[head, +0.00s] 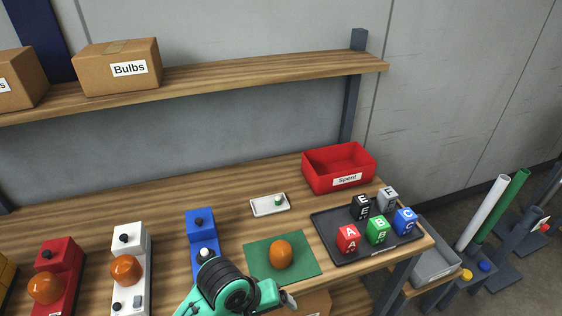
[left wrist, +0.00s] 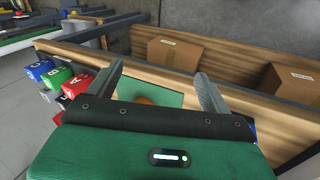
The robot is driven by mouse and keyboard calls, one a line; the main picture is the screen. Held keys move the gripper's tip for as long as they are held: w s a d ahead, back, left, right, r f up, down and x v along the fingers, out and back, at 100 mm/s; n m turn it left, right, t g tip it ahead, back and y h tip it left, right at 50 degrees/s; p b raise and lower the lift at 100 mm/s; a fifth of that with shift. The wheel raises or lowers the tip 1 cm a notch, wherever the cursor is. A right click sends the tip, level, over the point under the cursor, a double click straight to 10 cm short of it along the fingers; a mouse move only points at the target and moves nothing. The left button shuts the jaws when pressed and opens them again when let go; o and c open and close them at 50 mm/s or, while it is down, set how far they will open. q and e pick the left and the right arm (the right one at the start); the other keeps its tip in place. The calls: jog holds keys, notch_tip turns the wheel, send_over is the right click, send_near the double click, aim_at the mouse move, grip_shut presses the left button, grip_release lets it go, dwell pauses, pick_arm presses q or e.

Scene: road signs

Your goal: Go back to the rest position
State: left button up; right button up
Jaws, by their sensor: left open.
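My left gripper (head: 288,299) is at the bottom of the head view, at the near edge of the table by the green mat (head: 253,262). In the left wrist view its two fingers (left wrist: 160,88) are spread apart with nothing between them. An orange dome (head: 281,254) sits on the mat, apart from the gripper. The dome shows partly in the left wrist view (left wrist: 145,100), behind my gripper body. My right gripper is in neither view.
A dark tray (head: 335,247) holds several lettered cubes. A red "Spent" bin (head: 322,176) and a white dish (head: 261,208) stand behind. Red (head: 69,255), white (head: 134,242) and blue (head: 200,222) lamp bases stand left. A shelf (head: 220,82) with boxes hangs above.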

pick_arm(q)
jog(key=s+a+f+m+t+y, duration=0.1)
jog(key=s+a+f+m+y, duration=0.15)
jog(key=s+a, duration=0.55)
jog(key=s+a+f+m+t+y, duration=0.1)
jog(key=s+a+f+m+y, duration=0.2)
jog(key=a, duration=0.9)
notch_tip(320, 180, down, 30)
jog(key=r+n+g+h, duration=0.1)
jog(key=s+a+f+g, duration=0.1)
jog(key=s+f, duration=0.9)
jog(key=s+a+f, duration=0.2)
jog(key=s+f, duration=0.8)
jog(key=f, duration=0.1)
jog(key=shift+s+a+f+g, duration=0.2)
jog(key=shift+s+a+g, duration=0.1)
jog(key=shift+g, duration=0.1)
